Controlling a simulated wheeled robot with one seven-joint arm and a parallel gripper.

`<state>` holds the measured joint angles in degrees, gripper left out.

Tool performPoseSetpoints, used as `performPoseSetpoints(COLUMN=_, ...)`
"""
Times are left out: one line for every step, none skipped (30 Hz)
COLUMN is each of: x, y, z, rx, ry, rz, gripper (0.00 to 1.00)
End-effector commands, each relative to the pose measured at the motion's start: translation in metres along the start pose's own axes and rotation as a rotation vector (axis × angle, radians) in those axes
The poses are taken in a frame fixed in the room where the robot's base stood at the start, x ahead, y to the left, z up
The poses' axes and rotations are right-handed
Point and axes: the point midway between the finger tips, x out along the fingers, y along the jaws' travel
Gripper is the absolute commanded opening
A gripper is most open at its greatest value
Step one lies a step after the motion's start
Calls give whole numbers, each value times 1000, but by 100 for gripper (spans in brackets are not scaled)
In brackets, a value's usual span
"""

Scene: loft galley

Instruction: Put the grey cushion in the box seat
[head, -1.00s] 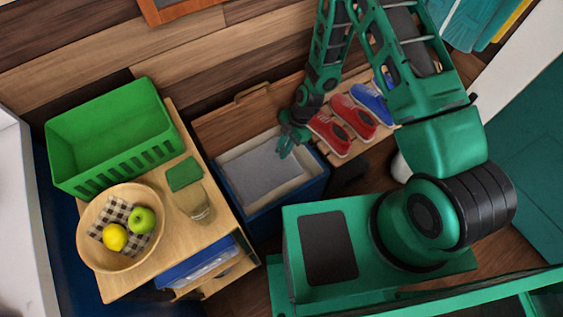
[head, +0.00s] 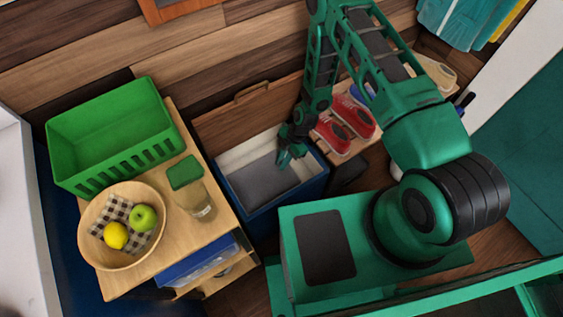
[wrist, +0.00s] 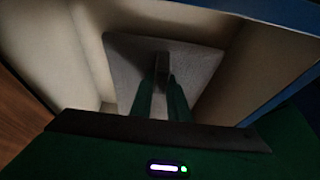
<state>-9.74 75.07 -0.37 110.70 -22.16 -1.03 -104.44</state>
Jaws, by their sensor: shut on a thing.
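The grey cushion (head: 266,183) lies flat inside the box seat (head: 316,183), below its rim. The box seat is blue outside and pale inside, with its wooden lid (head: 246,104) standing open at the back. My gripper (head: 284,161) reaches into the box from above and is shut on the cushion near its right side. In the wrist view my two green fingers (wrist: 162,92) pinch the grey cushion (wrist: 190,62) between the pale inner walls. Whether the cushion rests on the box floor is hard to tell.
A wooden cabinet (head: 215,238) stands left of the box, bearing a green basket (head: 120,150), a fruit bowl (head: 90,245) and a lidded glass jar (head: 194,200). A rack of red shoes (head: 335,135) stands at the right, close to my arm.

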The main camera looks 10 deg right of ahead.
Motion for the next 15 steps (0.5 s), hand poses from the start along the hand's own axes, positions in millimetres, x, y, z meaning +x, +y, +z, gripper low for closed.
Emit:
performPoseSetpoints(x=0, y=0, z=0, rx=1, ry=-1, rz=1, gripper=18)
performPoseSetpoints(x=0, y=0, z=0, rx=1, ry=-1, rz=1, gripper=25)
performPoseSetpoints(x=0, y=0, z=0, rx=1, ry=-1, rz=1, gripper=34)
performPoseSetpoints(x=0, y=0, z=0, rx=1, ry=-1, rz=1, gripper=34)
performPoseSetpoints(x=0, y=0, z=0, rx=1, ry=-1, rz=1, gripper=34)
performPoseSetpoints(x=0, y=0, z=0, rx=1, ry=-1, rz=1, gripper=34)
performPoseSetpoints(x=0, y=0, z=0, rx=1, ry=-1, rz=1, gripper=34)
performPoseSetpoints(x=0, y=0, z=0, rx=1, ry=-1, rz=1, gripper=34)
performPoseSetpoints(x=0, y=0, z=0, rx=1, ry=-1, rz=1, gripper=34)
performPoseSetpoints(x=0, y=0, z=0, rx=1, ry=-1, rz=1, gripper=34)
performPoseSetpoints(x=-1, y=0, z=0, rx=1, ry=-1, rz=1, gripper=34)
performPoseSetpoints(x=-1, y=0, z=0, rx=1, ry=-1, rz=1, gripper=34)
performPoseSetpoints(x=-2, y=0, z=1, rx=1, ry=-1, rz=2, gripper=34)
performPoseSetpoints(x=-4, y=0, z=1, rx=1, ry=-1, rz=2, gripper=34)
performPoseSetpoints(x=-7, y=1, z=1, rx=1, ry=-1, rz=2, gripper=34)
